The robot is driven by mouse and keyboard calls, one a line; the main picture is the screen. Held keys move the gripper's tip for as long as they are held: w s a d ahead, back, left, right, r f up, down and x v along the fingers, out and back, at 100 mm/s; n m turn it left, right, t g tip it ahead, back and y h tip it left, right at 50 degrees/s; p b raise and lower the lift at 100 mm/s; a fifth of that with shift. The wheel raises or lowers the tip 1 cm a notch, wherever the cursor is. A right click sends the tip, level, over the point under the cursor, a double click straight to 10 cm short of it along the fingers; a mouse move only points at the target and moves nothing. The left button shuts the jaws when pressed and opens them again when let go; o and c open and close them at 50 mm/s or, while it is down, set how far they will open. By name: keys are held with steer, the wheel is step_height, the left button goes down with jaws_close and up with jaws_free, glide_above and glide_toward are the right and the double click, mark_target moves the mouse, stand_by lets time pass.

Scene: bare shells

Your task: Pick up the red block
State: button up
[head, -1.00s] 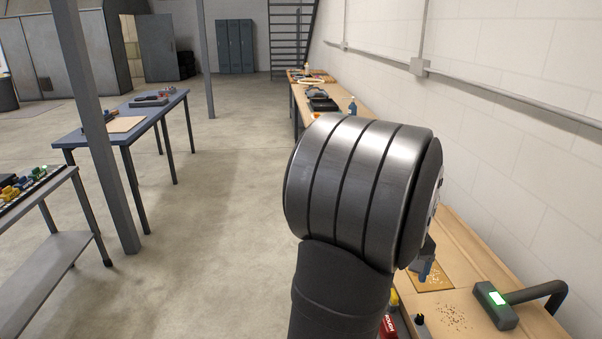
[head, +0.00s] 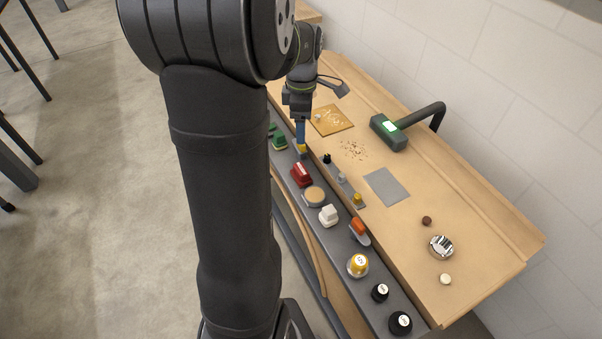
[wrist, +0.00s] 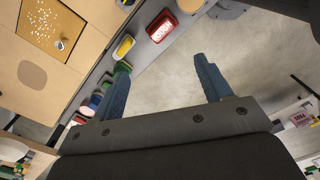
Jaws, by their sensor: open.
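The red block (head: 301,174), with white marking on its side, sits on the grey strip along the bench's front edge. In the wrist view the red block (wrist: 162,27) is at the top, beyond the fingertips. My gripper (head: 301,138) is over the strip, a little behind the red block in the head view, above a yellow piece. In the wrist view my gripper (wrist: 161,64) has its two blue fingers wide apart with only floor between them. The red block is outside the fingers, apart from them.
A yellow piece (wrist: 124,47) and a green block (head: 279,142) are close to the red block. A round tan disc (head: 314,194) and a white block (head: 328,215) stand on its other side. Small knobs line the bench edge. A green-lit black lamp-like device (head: 391,130) stands farther back.

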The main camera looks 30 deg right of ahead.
steer(key=n, duration=0.6)
glide_toward(301, 168)
steer(key=f, duration=0.5)
steer(key=shift+w+d+f, duration=0.1)
steer(key=shift+d+f, duration=0.05)
steer(key=shift+d, duration=0.1)
steer(key=shift+a+f, duration=0.15)
steer(key=shift+f, duration=1.2)
steer(key=shift+a+f, duration=0.1)
steer(key=shift+f, duration=1.2)
steer(key=c, duration=0.8)
